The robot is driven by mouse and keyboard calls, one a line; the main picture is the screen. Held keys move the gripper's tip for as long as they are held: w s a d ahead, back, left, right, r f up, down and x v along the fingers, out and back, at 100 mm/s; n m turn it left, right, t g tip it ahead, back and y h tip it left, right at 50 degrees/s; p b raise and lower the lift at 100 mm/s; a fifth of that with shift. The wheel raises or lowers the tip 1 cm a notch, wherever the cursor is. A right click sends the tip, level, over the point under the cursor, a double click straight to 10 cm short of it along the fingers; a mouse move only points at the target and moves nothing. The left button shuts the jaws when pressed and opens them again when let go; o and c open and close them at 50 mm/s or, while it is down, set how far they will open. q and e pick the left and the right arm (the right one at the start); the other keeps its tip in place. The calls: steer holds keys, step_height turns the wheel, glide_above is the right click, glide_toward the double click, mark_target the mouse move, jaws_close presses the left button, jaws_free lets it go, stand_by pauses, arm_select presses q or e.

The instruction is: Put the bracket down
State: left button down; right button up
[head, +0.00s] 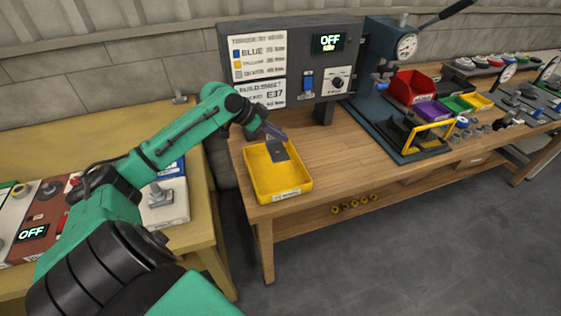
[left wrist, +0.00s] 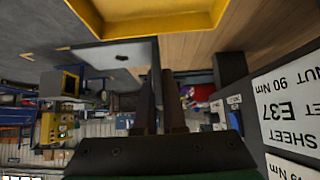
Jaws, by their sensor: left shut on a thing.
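My left gripper (head: 273,134) is shut on the bracket (head: 279,151), a flat dark grey plate. It holds the bracket tilted down over the yellow tray (head: 298,189) near the left end of the wooden bench. In the left wrist view the gripper fingers (left wrist: 160,102) pinch one edge of the grey bracket (left wrist: 106,57), which has a small slot. The yellow tray rim (left wrist: 152,30) shows close beyond it. I cannot tell whether the bracket touches the tray. The right gripper is not in view.
A control panel (head: 289,103) reading OFF stands behind the tray. To the right are a blue press (head: 383,62) and red (head: 411,86), purple and green bins. Bare bench top (head: 345,150) lies right of the tray. A yellow table (head: 70,130) stands at left.

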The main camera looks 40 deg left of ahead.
arm_select(q)
steer(key=f, duration=0.6)
steer(key=shift+w, duration=0.35)
step_height(320, 180, down, 3)
steer(key=shift+w+r, duration=0.1)
steer(key=shift+w, duration=0.05)
step_height(320, 180, down, 3)
steer(key=shift+r+p, duration=0.1)
steer(key=shift+p, duration=0.2)
steer(key=shift+f, duration=0.25)
steer(key=c, duration=1)
jaws_free()
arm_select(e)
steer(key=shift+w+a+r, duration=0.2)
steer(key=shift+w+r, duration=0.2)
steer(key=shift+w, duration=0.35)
arm_select(q)
steer(key=shift+s+r, duration=0.1)
steer(key=shift+s, duration=0.1)
steer(key=p+v, duration=0.1)
steer(key=v, duration=1.1)
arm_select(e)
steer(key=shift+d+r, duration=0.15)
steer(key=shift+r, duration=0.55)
